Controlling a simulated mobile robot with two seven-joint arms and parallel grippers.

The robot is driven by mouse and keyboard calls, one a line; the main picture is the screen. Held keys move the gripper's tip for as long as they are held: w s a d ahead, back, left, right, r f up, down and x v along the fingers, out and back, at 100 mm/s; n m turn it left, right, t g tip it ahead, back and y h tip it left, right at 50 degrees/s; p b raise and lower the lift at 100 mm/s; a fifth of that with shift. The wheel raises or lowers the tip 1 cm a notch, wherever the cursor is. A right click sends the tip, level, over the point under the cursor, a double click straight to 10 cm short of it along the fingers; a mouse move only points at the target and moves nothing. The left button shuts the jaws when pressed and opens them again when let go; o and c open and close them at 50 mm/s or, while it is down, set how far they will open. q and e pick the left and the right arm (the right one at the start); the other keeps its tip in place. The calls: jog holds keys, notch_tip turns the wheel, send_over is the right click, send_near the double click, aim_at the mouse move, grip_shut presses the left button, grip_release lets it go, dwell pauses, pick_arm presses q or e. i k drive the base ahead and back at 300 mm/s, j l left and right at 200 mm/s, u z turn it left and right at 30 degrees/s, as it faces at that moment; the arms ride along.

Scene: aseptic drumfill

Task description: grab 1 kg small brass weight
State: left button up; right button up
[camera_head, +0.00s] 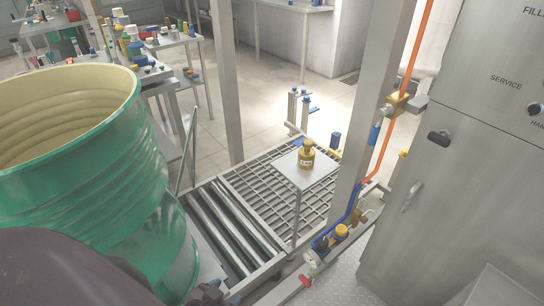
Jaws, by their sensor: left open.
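The small brass weight (306,156), gold-coloured with a knob on top and a pale label on its front, stands upright on a small square grey stand (291,173). My left gripper (210,293) shows only as a small dark part at the bottom edge, low and to the left of the stand. It is open and well apart from the weight; its fingertips are hard to make out. My right gripper is not in view.
A large open green drum (130,170) fills the left side, beside a roller conveyor (230,228). A steel post (366,120) with orange and blue hoses and a steel cabinet (470,150) stand right of the weight. Cluttered tables (165,75) are behind.

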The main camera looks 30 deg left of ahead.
aim_at(306, 155)
jog(key=k+l+u, duration=0.1)
jog(key=u, duration=0.85)
jog(key=i+l, duration=0.2)
jog(key=i, duration=0.2)
jog(key=i+l+z, duration=0.1)
jog(key=i, duration=0.25)
